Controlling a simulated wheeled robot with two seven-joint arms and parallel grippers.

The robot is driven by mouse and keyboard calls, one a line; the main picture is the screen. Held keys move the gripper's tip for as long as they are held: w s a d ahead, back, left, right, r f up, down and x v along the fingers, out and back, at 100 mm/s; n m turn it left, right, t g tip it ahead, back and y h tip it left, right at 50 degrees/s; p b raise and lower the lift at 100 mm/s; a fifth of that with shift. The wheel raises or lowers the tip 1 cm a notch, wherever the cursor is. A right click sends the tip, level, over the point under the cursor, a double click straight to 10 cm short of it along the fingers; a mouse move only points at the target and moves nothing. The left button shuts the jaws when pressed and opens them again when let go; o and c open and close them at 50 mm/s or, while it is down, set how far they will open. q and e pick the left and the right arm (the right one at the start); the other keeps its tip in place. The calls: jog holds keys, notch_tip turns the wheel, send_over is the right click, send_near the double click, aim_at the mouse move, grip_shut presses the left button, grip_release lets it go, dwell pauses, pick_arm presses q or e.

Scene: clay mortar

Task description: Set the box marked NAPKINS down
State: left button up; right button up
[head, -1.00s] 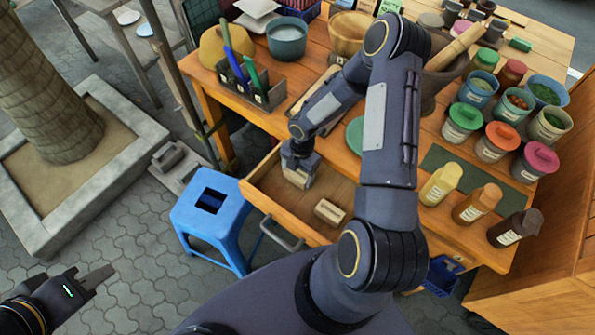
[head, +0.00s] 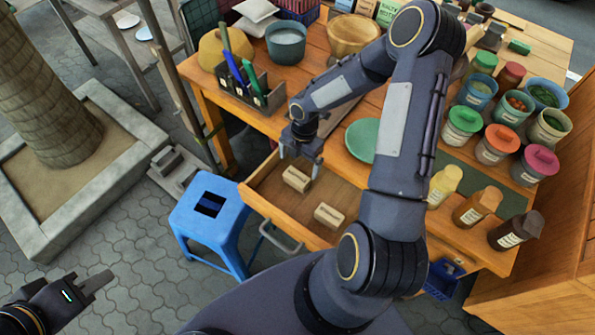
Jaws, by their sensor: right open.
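The wooden drawer (head: 262,205) under the table is pulled open. Two small tan boxes lie in it: one box (head: 297,179) toward the back left and another box (head: 329,215) nearer the front. Both have print on their sides, too small to read, so I cannot tell which is marked NAPKINS. My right gripper (head: 301,168) is open, its fingers pointing down just above the back-left box and apart from most of it. My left gripper (head: 98,283) is at the lower left, far from the drawer; whether its jaws are open is unclear.
A blue stool (head: 207,220) stands left of the drawer. On the wooden table (head: 235,112) are a grey utensil caddy (head: 255,98), a green plate (head: 362,139), a grey pot (head: 287,45), lidded jars and bottles (head: 477,207). The drawer floor is clear around the boxes.

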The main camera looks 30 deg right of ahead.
notch_tip(320, 180, up, 5)
notch_tip(320, 180, up, 8)
jog(key=m, duration=0.5)
send_over(306, 177)
jog(key=s+a+r+m+t, duration=0.2)
jog(key=s+r+m, duration=0.3)
jog(key=r+m, duration=0.15)
jog(key=s+a+r+m+t+y, duration=0.2)
jog(key=s+a+r+m+t, duration=0.2)
jog(key=s+r+m, duration=0.3)
jog(key=s+a+m, duration=0.1)
jog(key=s+m, duration=0.3)
jog(key=m, duration=0.1)
jog(key=shift+s+a+m, duration=0.15)
jog(key=shift+a+m, duration=0.15)
jog(key=shift+m, duration=0.05)
jog(key=shift+s+d, duration=0.1)
jog(key=shift+d, duration=0.05)
